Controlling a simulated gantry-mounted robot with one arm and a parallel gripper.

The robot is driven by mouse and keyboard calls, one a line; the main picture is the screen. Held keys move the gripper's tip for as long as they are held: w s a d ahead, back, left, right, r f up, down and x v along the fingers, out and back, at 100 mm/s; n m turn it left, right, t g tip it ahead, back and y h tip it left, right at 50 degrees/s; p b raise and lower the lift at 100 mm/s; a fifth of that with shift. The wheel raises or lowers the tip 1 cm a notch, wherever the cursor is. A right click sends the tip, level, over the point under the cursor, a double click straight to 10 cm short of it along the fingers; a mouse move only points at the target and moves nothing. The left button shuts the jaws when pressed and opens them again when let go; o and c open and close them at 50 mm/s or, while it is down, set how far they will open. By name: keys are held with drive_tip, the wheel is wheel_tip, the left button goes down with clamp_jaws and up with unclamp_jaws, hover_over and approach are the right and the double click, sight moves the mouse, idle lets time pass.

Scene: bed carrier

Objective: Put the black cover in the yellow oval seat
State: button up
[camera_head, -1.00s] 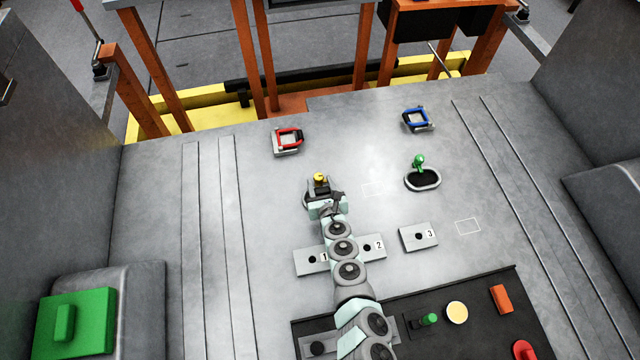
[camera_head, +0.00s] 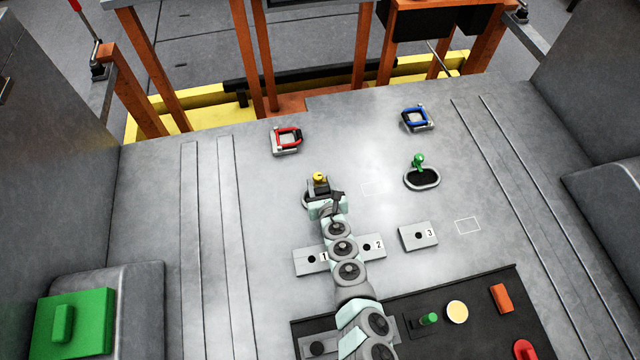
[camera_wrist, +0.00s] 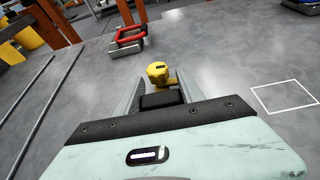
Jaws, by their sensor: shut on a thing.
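My gripper (camera_head: 319,191) is low over the grey floor in the middle of the head view, with its fingers closed about a black block-like piece (camera_wrist: 160,100), which I take for the black cover. In the wrist view the black piece sits between the two fingers. A yellow knob (camera_head: 319,177) stands just beyond it; it also shows in the wrist view (camera_wrist: 158,70). A grey oval rim (camera_head: 305,200) shows partly beside my gripper, around the yellow knob's place. My wrist hides most of this seat, so I cannot tell whether the cover touches it.
A similar oval seat (camera_head: 437,185) with a green knob (camera_head: 419,160) lies to the right. Red (camera_head: 288,137) and blue (camera_head: 417,118) handles stand farther back. Floor left of my gripper is clear.

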drive_tip(key=shift+f, duration=0.2)
drive_tip(key=shift+r, duration=0.25)
drive_tip(key=shift+r+p, duration=2.4)
drive_tip(key=shift+r, duration=0.1)
